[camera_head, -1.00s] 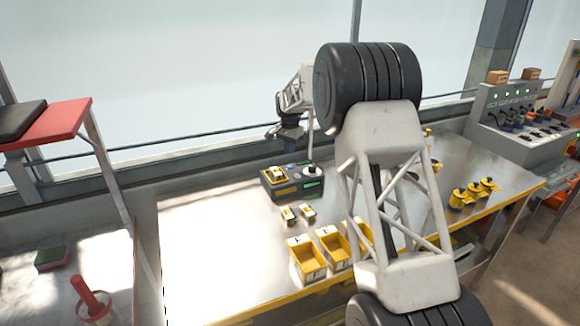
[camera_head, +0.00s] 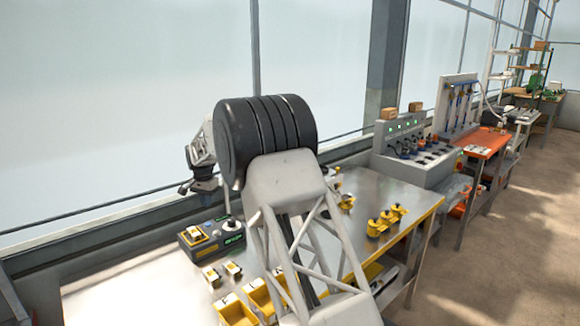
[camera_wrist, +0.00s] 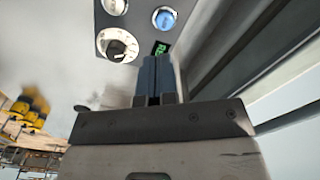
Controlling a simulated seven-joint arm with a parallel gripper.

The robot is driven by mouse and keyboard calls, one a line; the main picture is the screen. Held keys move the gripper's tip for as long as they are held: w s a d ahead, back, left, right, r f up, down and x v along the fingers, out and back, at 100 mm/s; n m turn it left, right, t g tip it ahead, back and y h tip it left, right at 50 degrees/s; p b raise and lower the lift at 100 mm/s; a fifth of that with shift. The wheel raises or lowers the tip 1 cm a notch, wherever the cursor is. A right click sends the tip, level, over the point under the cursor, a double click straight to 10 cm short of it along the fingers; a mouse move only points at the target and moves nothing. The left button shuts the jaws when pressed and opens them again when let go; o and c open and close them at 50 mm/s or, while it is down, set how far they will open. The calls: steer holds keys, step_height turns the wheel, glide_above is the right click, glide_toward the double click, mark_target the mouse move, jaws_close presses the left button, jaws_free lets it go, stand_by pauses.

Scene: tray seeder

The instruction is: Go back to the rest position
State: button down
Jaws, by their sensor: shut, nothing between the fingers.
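My gripper (camera_head: 202,184) is small and dark in the head view, above the back of a dark control box (camera_head: 196,246) with yellow trim and a green display. In the wrist view, the two blue fingers (camera_wrist: 153,72) are together with nothing between them. The fingertips appear apart from the panel, though the exact gap is unclear. My arm hides part of the bench.
The metal bench (camera_head: 120,285) holds two small yellow-and-white pieces (camera_head: 222,273), yellow bins (camera_head: 236,311) at the front and several yellow parts (camera_head: 385,219) at right. A grey console (camera_head: 414,150) stands farther right. A window wall runs behind. The bench's left part is clear.

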steer(key=s+d+r, duration=0.4)
steer(key=d+r, duration=0.3)
steer(key=d, duration=0.2)
steer(key=s+d+r, duration=0.4)
steer(key=d+r, duration=0.2)
steer(key=d, duration=0.4)
steer(key=s+d+r+n+t, duration=0.1)
steer(key=s+d+r, duration=0.3)
steer(key=s+d, duration=0.4)
steer(key=s+d+r, duration=0.4)
steer(key=s+d, duration=0.3)
steer(key=d, duration=0.3)
steer(key=s+d+n+t, duration=0.1)
steer(key=s+d, duration=0.5)
steer(key=s, duration=0.4)
steer(key=s+d, duration=0.7)
steer(key=s, duration=0.2)
steer(key=s+d+f, duration=0.3)
steer(key=s, duration=0.7)
steer(key=s+d+f, duration=0.3)
steer(key=s+f, duration=0.1)
steer(key=s, duration=0.6)
steer(key=shift+d+n+t, duration=0.3)
steer(key=shift+d+n, duration=0.1)
steer(key=shift+w, duration=0.1)
